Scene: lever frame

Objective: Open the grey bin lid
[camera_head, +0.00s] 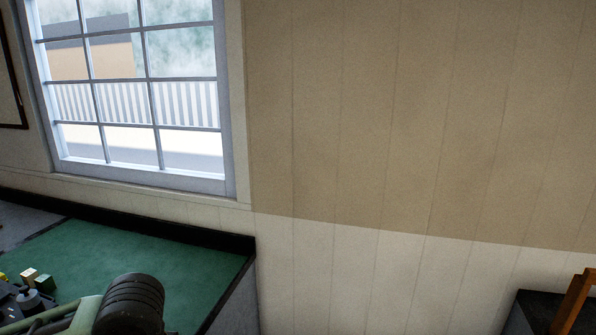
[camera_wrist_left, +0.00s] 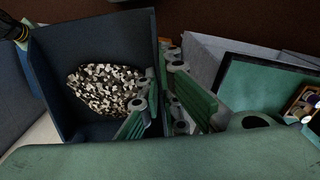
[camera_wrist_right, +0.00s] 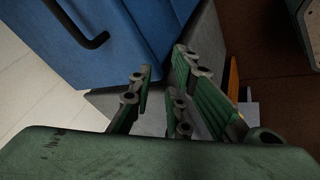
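In the left wrist view an open blue-grey bin (camera_wrist_left: 52,62) holds a pile of black-and-white speckled pieces (camera_wrist_left: 105,88). My left gripper (camera_wrist_left: 161,85) is open and empty, in front of the bin's right side in that view. Whether it touches the bin I cannot tell. In the right wrist view my right gripper (camera_wrist_right: 163,80) is open and empty. Beyond it are a blue body (camera_wrist_right: 130,50) with a black bar handle (camera_wrist_right: 85,35) and a grey surface (camera_wrist_right: 208,45). I cannot tell for certain which piece is the grey bin lid. Neither gripper shows in the head view.
The head view shows mostly wall (camera_head: 400,110) and a window (camera_head: 135,90). A green-topped table (camera_head: 150,255) with small blocks (camera_head: 38,280) stands at lower left. A dark surface with an orange-brown wooden piece (camera_head: 573,300) is at lower right. Pale floor (camera_wrist_right: 30,90) shows left in the right wrist view.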

